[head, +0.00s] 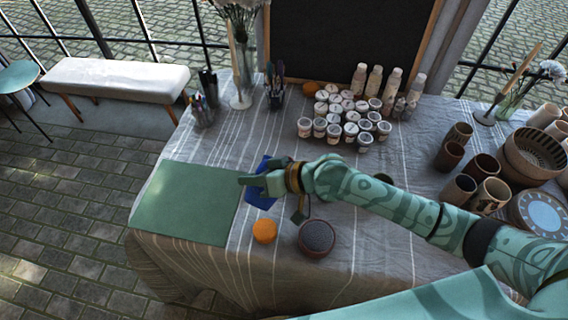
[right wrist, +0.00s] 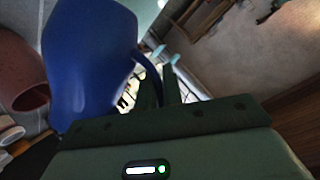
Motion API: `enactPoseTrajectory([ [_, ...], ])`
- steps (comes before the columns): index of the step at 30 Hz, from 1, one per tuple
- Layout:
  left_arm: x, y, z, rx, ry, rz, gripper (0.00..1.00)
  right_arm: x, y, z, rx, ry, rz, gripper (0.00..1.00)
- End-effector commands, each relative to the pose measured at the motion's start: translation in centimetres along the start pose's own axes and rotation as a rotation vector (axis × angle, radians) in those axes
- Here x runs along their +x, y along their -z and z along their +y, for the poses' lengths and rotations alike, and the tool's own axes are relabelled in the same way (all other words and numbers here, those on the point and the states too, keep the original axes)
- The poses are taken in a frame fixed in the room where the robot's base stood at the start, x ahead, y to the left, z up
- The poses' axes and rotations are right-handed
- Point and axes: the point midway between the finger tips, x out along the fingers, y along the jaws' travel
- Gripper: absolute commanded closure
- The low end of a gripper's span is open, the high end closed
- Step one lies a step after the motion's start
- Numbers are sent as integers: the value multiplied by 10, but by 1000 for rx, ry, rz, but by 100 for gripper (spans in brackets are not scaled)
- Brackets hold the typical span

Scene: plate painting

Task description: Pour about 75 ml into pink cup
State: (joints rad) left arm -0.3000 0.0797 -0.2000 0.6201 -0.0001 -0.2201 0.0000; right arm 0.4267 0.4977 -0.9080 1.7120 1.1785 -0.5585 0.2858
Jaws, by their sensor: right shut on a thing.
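My right gripper (head: 250,181) reaches in from the right over the table's front left part. It is shut on the handle of a blue jug (head: 262,197), which my fingers partly hide. In the right wrist view the jug (right wrist: 85,65) fills the left side, with its handle at my fingers (right wrist: 158,92). A reddish-brown cup-like vessel (right wrist: 20,72) lies beyond the jug at the left edge. No clearly pink cup stands out; several brownish cups (head: 459,190) stand at the right of the table. The jug's contents are hidden. My left gripper is not in view.
A green mat (head: 185,203) covers the table's left front corner. An orange round thing (head: 264,231) and a dark-topped reddish bowl (head: 317,238) sit near the front edge. Small paint jars (head: 334,133) and bottles (head: 374,81) fill the back middle. A blue plate (head: 541,214) is at right.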

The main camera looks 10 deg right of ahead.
Motion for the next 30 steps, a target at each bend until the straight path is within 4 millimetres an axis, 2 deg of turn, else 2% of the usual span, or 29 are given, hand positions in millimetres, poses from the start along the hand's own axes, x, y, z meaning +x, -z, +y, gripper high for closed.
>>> enactPoseTrajectory([
  [2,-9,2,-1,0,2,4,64,2,-5,-4,-52,-21,6,100],
  [4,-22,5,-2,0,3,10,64,8,-18,-7,-160,-65,19,100],
  [6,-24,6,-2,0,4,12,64,15,-28,-3,-244,-100,33,100],
  [11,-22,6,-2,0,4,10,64,19,-36,1,-291,-122,39,100],
  [18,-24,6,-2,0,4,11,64,32,-56,1,-430,-193,60,100],
  [22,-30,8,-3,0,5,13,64,33,-57,-4,-481,-220,69,100],
  [30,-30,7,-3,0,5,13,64,34,-59,-4,-498,-229,70,100],
])
